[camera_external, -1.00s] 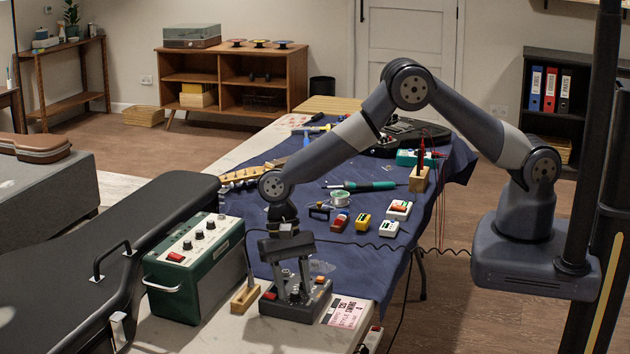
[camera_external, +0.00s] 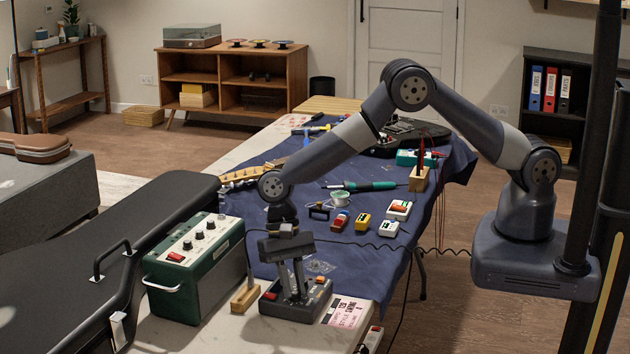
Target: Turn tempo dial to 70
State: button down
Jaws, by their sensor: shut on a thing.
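A dark grey box (camera_external: 277,308) with a red switch at its left and an orange button at its right stands at the near end of the workbench. My gripper (camera_external: 294,295) points down at the top of this box, with both fingers between the red switch and the orange button. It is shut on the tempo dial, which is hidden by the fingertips. The dial's mark and reading cannot be seen. A printed card (camera_external: 345,312) lies flat just right of the box; its small text is hard to read.
A green amplifier (camera_external: 195,265) and a wooden block (camera_external: 245,297) with a thin upright tool stand left of the box. Several small pedals (camera_external: 363,221) and a soldering iron (camera_external: 368,186) lie behind on the blue cloth. A black cable runs behind my gripper.

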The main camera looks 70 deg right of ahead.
jog(key=n+b, duration=0.1)
jog(key=n, duration=0.1)
jog(key=n+h, duration=0.1)
jog(key=shift+w+a+f+n+g+b, duration=0.1)
jog(key=shift+a+n+g+b, duration=0.1)
jog(key=shift+n+g+b, duration=0.2)
jog(key=n+h, duration=0.1)
jog(key=n, duration=0.1)
jog(key=n+b, duration=0.1)
jog(key=n, duration=0.1)
jog(key=shift+a+n+h, duration=0.2)
jog(key=shift+n+h, duration=0.1)
jog(key=shift+h, duration=0.1)
jog(key=n+h, duration=0.1)
jog(key=n, duration=0.1)
jog(key=n+h, duration=0.1)
jog(key=n, duration=0.2)
jog(key=shift+a, duration=0.2)
jog(key=shift+a+n+t+h+b, duration=0.1)
jog(key=shift+n+t+h+b, duration=0.45)
jog(key=shift+n, duration=1.45)
jog(key=c, duration=1.3)
grip_release()
